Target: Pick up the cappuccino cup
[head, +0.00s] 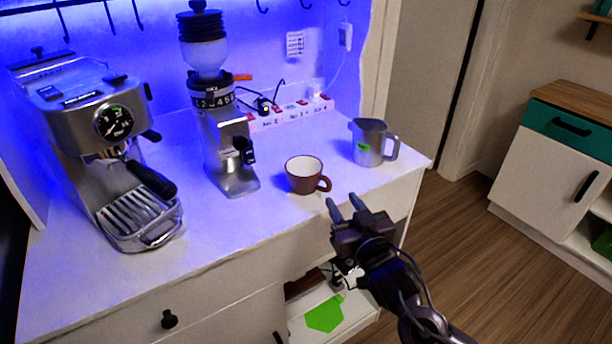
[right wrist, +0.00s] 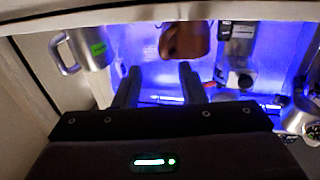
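The cappuccino cup (head: 304,174) is brown outside and white inside. It stands upright on the white counter, its handle toward the right front. My right gripper (head: 344,202) is in front of the cup and to its right, near the counter's front edge. Its two fingers are apart with nothing between them, and it does not touch the cup. My left gripper is not in view.
A steel milk pitcher (head: 368,143) stands right of the cup. A grinder (head: 226,150) stands to its left, and an espresso machine (head: 95,130) is farther left. A power strip (head: 290,114) lies behind. The counter (head: 250,225) is clear in front of the cup.

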